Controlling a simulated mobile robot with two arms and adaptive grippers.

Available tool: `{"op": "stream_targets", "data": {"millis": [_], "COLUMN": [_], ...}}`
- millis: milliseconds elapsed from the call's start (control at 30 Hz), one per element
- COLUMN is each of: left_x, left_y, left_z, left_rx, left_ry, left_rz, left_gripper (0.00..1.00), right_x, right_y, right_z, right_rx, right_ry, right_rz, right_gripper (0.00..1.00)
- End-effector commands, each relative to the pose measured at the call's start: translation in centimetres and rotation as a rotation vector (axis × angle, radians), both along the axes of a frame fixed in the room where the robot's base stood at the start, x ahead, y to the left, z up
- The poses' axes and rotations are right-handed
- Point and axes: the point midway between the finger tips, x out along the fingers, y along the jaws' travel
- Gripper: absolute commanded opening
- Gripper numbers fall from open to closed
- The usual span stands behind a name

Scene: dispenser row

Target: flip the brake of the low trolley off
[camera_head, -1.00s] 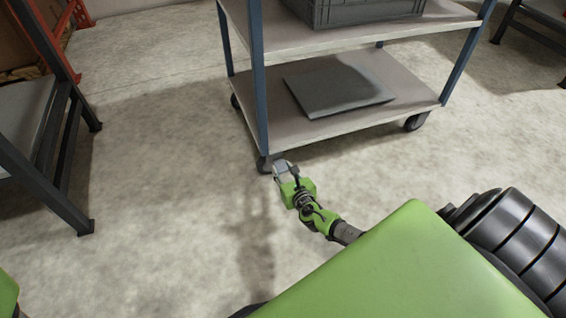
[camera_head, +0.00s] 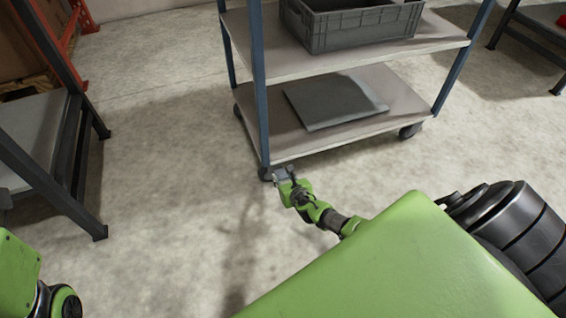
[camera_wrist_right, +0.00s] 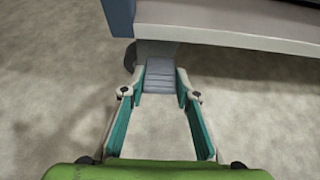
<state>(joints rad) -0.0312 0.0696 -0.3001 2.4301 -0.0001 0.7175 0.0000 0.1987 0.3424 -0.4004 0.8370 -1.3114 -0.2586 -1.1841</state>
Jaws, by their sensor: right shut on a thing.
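The low trolley (camera_head: 345,146) has blue posts, two grey shelves and dark wheels. Its brake pedal (camera_wrist_right: 160,77), a grey ridged plate, sticks out under the lower shelf edge beside the near-left wheel. My right gripper (camera_head: 283,175) is low at that corner, close to the floor. In the right wrist view its fingertips (camera_wrist_right: 160,88) are on either side of the pedal and shut on it. The pedal is too small to make out in the head view. Part of my left arm shows at the lower left, but its gripper is out of view.
A grey crate (camera_head: 365,27) stands on the trolley's upper shelf and a flat grey panel (camera_head: 333,102) lies on the lower one. A dark-framed table (camera_head: 35,125) stands at the left, another (camera_head: 535,40) at the back right. The floor between is clear.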

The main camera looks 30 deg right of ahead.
Motion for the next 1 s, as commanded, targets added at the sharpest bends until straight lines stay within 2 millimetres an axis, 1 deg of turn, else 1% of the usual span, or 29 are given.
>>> {"op": "stream_targets", "data": {"millis": [333,367,400,767,867,1000], "left_x": [0.0,0.0,0.0,-0.1,-0.1,0.0], "left_y": [0.0,0.0,0.0,0.1,0.0,0.0], "left_z": [-0.1,-0.1,-0.1,0.0,0.0,0.0], "left_rx": [0.001,0.001,0.001,-0.001,-0.001,0.000], "left_ry": [0.002,0.002,0.003,-0.003,-0.002,-0.001], "left_rz": [0.000,0.000,-0.001,0.001,0.000,0.000], "left_gripper": [0.00,0.00,0.00,0.00,0.00,0.00], "right_x": [0.0,0.0,0.0,0.0,-0.3,-1.2], "right_y": [0.0,0.0,0.0,0.0,0.0,0.3], "right_z": [0.0,0.0,0.0,0.0,0.1,0.5], "right_rx": [0.001,0.001,0.001,0.001,0.000,0.002], "right_ry": [0.001,0.001,0.001,0.000,0.000,-0.001], "right_rz": [-0.001,-0.001,-0.001,-0.001,-0.001,-0.002], "right_gripper": [0.07,0.37,0.46,0.46,0.46,0.46]}}
